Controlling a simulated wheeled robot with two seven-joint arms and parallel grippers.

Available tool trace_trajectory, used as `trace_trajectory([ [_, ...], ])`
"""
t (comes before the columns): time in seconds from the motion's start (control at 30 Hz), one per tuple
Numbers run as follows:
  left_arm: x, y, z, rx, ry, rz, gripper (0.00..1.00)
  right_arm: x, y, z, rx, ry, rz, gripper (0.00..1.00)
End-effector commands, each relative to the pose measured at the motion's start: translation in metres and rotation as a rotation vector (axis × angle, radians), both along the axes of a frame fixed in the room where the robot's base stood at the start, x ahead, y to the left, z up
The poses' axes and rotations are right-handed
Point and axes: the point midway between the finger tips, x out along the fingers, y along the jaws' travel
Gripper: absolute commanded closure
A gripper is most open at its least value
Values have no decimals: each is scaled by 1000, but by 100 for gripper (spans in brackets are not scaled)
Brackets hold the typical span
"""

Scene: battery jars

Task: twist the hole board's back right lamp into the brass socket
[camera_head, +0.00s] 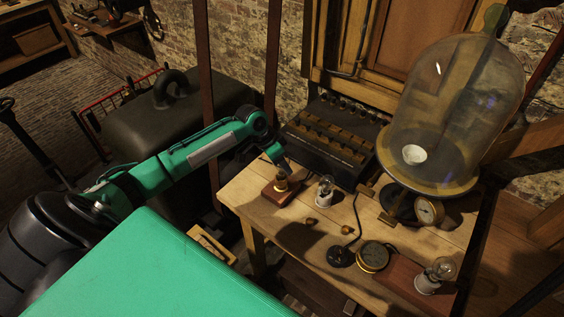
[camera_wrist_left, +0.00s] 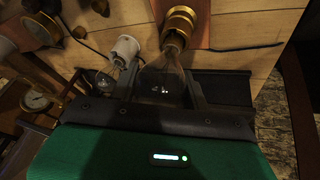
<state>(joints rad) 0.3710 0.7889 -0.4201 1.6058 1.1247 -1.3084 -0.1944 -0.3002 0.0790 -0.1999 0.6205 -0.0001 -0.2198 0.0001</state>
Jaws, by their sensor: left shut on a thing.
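My left gripper (camera_wrist_left: 165,90) is shut on a clear glass lamp (camera_wrist_left: 162,85), which shows between its fingers in the left wrist view. The lamp's narrow end points to the brass socket (camera_wrist_left: 182,20) and meets it or lies right in front of it; I cannot tell how deep it sits. In the head view the brass socket (camera_head: 282,183) stands on a small red-brown wooden base (camera_head: 282,193) at the table's left. The left gripper (camera_head: 278,160) is just above it, and the held lamp is hard to make out there. I cannot identify the hole board clearly. My right gripper is not in view.
A lamp in a white holder (camera_head: 325,193) stands close right of the socket. A black ribbed box (camera_head: 335,140) is behind. A glass bell jar (camera_head: 450,110), a round dial (camera_head: 373,257) and another white-held lamp (camera_head: 430,280) stand to the right. The table's front-left is clear.

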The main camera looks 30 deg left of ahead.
Motion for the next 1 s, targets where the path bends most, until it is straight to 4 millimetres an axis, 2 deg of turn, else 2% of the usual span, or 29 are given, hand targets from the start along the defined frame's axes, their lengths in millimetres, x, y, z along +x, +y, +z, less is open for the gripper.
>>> trace_trajectory([
  [0.43, 0, 0, -10, -1, 2, 0, 81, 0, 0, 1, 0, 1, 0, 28],
  [1.0, 0, 0, -11, 0, 0, 1, 81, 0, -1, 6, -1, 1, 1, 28],
])
